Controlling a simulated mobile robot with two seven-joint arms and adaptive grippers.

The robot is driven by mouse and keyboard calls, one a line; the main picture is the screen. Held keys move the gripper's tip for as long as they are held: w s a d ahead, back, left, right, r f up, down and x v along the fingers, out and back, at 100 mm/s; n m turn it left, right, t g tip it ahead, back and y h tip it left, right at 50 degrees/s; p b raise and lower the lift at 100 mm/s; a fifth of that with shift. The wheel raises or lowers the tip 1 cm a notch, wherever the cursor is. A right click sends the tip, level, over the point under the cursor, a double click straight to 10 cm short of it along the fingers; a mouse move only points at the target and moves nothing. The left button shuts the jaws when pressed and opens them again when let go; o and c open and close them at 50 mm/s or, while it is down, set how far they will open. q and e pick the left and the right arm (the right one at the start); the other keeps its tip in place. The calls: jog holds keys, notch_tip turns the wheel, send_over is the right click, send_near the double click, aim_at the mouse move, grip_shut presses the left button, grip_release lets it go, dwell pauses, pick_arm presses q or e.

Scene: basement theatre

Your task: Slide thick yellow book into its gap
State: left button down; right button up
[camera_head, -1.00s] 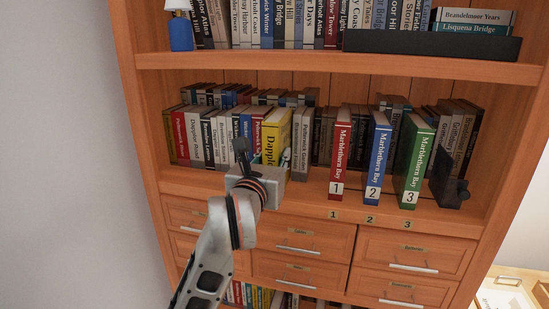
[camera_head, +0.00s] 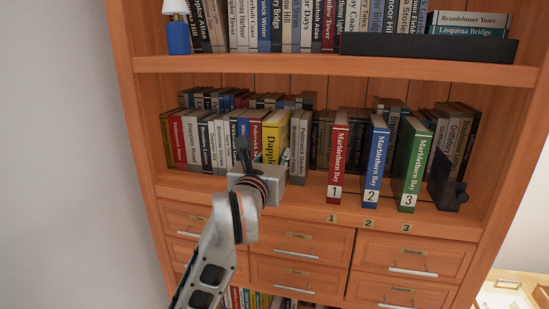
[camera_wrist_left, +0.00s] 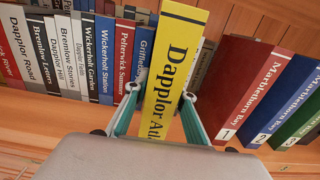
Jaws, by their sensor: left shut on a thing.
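The thick yellow book (camera_head: 275,128), its spine lettered "Dapplor Atl…", stands upright in the middle shelf's book row. Blue and red books are on its left and grey books on its right. My left gripper (camera_head: 272,160) is in front of the shelf at the book's lower spine. In the left wrist view its two fingers (camera_wrist_left: 160,99) are shut on the sides of the yellow book (camera_wrist_left: 172,62), which stands forward of its neighbours. The lower spine is hidden behind my gripper body. How deep the book sits in its gap cannot be told. My right gripper is not in view.
Red (camera_head: 337,160), blue (camera_head: 376,155) and green (camera_head: 413,165) Marblethorn Bay volumes stand to the right, beside a dark bookend (camera_head: 446,185). A red Petterwick Summer (camera_wrist_left: 124,50) is close by the left finger. Drawers (camera_head: 298,245) lie below; the shelf board (camera_head: 330,68) is above.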

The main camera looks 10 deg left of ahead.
aim_at(270, 162)
pick_arm(q)
jog(key=shift+w+r+b, duration=0.15)
jog(key=shift+w+b, duration=0.45)
jog(key=shift+w, duration=1.35)
jog(key=c, duration=1.6)
grip_release()
jog(key=s, duration=1.2)
jog(key=shift+a, duration=0.15)
